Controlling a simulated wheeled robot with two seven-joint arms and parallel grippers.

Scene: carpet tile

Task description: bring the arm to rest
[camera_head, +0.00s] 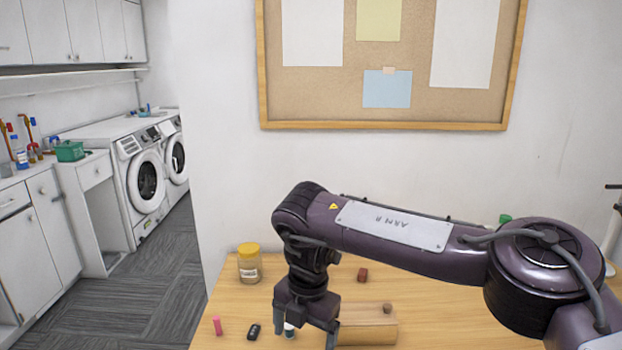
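My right arm comes in from the right, reaching across the wooden table with its elbow bent and its wrist pointing down. My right gripper (305,336) hangs low over the front of the table with its two fingers apart. A small bottle-like item (289,330) shows by its left finger, partly hidden; I cannot tell whether they touch. A wooden box with a knob (368,326) is just right of the gripper, partly covered by the right finger. My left gripper is not in view.
On the table (225,300) are a jar with a yellow lid (249,264), a red block (362,274), a pink item (217,326) and a black key fob (254,331). A green item (505,219) is partly hidden behind my arm. A wall with a corkboard (390,110) stands behind.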

